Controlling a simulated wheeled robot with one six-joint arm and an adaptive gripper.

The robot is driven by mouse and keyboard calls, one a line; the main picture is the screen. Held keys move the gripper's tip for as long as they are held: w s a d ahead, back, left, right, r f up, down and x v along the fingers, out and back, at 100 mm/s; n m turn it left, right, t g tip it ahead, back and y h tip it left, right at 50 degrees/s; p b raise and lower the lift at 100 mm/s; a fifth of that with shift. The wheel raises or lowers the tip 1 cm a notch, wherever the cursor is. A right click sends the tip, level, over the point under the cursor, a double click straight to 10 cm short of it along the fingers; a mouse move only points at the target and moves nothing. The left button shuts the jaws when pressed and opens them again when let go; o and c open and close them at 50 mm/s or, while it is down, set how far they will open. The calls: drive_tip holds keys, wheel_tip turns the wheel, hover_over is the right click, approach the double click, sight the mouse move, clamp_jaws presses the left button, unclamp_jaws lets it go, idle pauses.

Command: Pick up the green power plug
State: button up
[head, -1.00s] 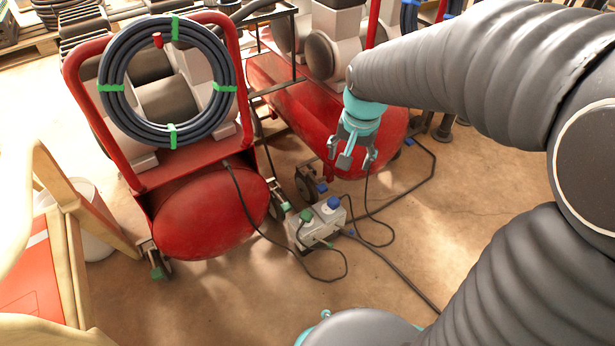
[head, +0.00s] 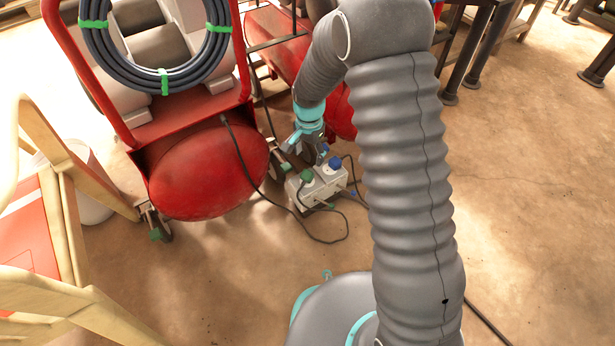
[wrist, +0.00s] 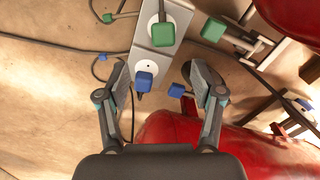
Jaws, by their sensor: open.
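The green power plug (head: 306,176) sits in the light grey power strip (head: 324,187) on the floor. In the wrist view the green plug (wrist: 163,34) is above and beyond my fingertips, near the top middle. A blue plug (head: 335,163) sits in the same strip beside it; in the wrist view the blue plug (wrist: 144,80) appears between my fingers. My gripper (head: 306,150) is open and empty, just above and behind the strip in the head view. Both spread fingers (wrist: 161,82) show in the wrist view.
A red compressor tank (head: 208,168) stands left of the strip, with another red tank (wrist: 250,150) close to my gripper. Dark cables (head: 325,240) loop on the floor. Open floor lies in front.

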sight(308, 173)
drive_tip(key=f, duration=0.5)
drive_tip(key=f+b, duration=0.1)
drive_tip(key=f, duration=0.4)
drive_tip(key=shift+w+a+f+b, duration=0.15)
drive_tip(key=shift+a+f+b, duration=0.05)
drive_tip(key=shift+f+b, duration=0.15)
drive_tip(key=shift+c, duration=0.3)
clamp_jaws()
